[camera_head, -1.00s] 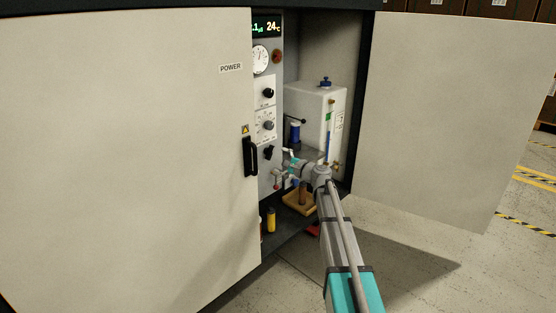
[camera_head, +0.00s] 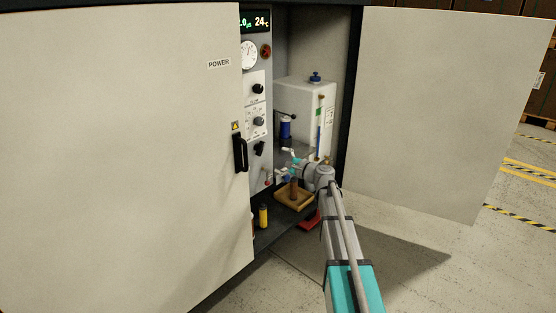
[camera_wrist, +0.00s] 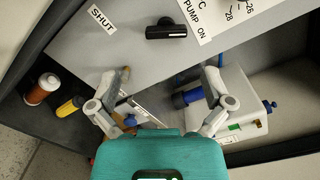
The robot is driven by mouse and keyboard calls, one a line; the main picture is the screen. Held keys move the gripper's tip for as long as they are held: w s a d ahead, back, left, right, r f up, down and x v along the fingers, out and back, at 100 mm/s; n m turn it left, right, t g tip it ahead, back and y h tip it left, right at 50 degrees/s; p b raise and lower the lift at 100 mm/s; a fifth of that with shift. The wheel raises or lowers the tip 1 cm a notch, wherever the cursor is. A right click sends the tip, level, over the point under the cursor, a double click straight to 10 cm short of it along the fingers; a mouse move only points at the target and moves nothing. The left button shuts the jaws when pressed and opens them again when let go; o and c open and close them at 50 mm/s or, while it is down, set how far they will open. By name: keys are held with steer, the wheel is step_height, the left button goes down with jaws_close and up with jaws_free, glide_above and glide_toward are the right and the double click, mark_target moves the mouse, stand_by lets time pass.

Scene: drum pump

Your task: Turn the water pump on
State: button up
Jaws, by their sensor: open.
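A black switch handle (camera_head: 259,148) sits low on the grey control panel inside the open cabinet. In the wrist view, the black handle (camera_wrist: 166,31) lies between a SHUT label (camera_wrist: 102,19) and a white plate (camera_wrist: 212,18) reading PUMP ON. My gripper (camera_head: 280,166) is inside the cabinet opening, to the right of and slightly below the handle. In the wrist view my gripper (camera_wrist: 168,70) has its fingers spread wide with nothing between the tips. The handle is ahead of the tips and apart from them.
The left door (camera_head: 120,150) stands in front of part of the cabinet; the right door (camera_head: 430,120) is swung wide. A white tank (camera_head: 300,100), a blue-capped cylinder (camera_head: 285,128), a wooden tray (camera_head: 293,198) and a yellow bottle (camera_head: 263,216) are near my arm.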

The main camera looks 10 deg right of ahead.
steer(key=shift+v, duration=2.25)
steer(key=shift+s, duration=0.1)
steer(key=s+a+f+n+g+h+p, duration=0.1)
steer(key=s+a+f+n+g+h, duration=0.1)
steer(key=s+a+f+n+g, duration=1.05)
steer(key=s+d+f+n+g+h+p, duration=0.15)
steer(key=s+h, duration=0.25)
steer(key=s, duration=0.6)
steer(key=s+d+f+n+g+h, duration=0.1)
steer(key=s+f+n+h, duration=0.15)
steer(key=s+h, duration=0.45)
step_height(320, 180, up, 38)
steer(key=s+y+p, duration=0.2)
steer(key=p, duration=3.5)
steer(key=shift+d+p, duration=0.2)
steer(key=shift+p, duration=0.1)
steer(key=shift+s+n, duration=0.15)
steer(key=shift+n, duration=0.1)
